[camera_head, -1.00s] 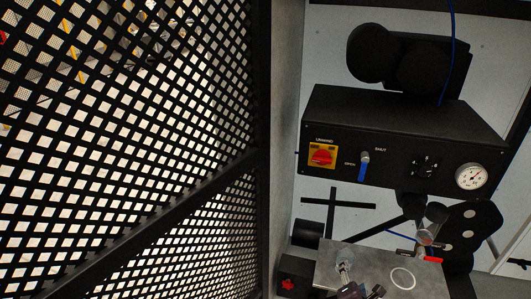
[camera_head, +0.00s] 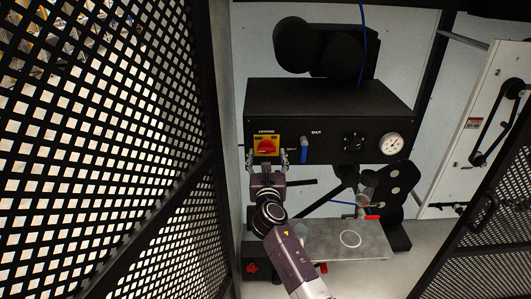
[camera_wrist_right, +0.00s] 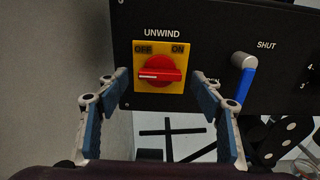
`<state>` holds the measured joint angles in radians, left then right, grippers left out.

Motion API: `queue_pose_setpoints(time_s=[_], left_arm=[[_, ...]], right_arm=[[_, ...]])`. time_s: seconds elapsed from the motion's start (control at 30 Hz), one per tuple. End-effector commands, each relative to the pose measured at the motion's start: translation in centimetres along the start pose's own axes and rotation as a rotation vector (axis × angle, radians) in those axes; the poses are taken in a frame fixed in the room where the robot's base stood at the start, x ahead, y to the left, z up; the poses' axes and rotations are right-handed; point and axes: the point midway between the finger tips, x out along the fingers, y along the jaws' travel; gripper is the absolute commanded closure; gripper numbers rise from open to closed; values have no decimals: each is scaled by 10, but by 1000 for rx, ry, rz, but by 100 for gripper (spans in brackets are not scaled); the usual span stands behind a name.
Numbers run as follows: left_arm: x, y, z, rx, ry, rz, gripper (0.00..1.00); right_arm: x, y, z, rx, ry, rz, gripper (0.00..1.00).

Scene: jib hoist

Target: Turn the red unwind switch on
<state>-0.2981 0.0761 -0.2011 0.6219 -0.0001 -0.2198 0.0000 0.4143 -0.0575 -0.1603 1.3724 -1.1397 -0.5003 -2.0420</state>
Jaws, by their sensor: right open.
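The red unwind switch (camera_head: 266,146) sits on a yellow plate at the left end of the black control box (camera_head: 330,105). In the right wrist view the red knob (camera_wrist_right: 160,73) lies nearly level, below the words OFF and ON on the yellow plate (camera_wrist_right: 178,47). My right gripper (camera_head: 267,157) is open just in front of the switch. In the right wrist view its fingers (camera_wrist_right: 155,92) stand on either side of and a little below the knob, with nothing between them. I see no contact with the knob. My left gripper is not in view.
A blue-handled valve (camera_wrist_right: 245,78) marked SHUT is right of the switch, close to the right finger. A black knob (camera_head: 354,141) and a gauge (camera_head: 392,145) are farther right. A perforated black panel (camera_head: 110,130) stands at the left. A metal plate (camera_head: 330,240) lies below the box.

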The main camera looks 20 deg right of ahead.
Motion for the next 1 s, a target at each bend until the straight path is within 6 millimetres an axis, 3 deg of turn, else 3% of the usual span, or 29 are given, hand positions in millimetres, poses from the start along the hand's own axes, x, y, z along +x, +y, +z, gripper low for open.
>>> queue_pose_setpoints(time_s=[0.2,0.53,0.9,1.0], left_arm=[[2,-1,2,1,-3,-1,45],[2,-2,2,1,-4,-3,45],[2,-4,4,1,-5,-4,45],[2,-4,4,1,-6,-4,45]], right_arm=[[17,0,0,0,0,0,39],[20,0,0,2,0,1,39],[20,0,-1,2,1,1,79],[20,0,-1,3,1,1,81]])
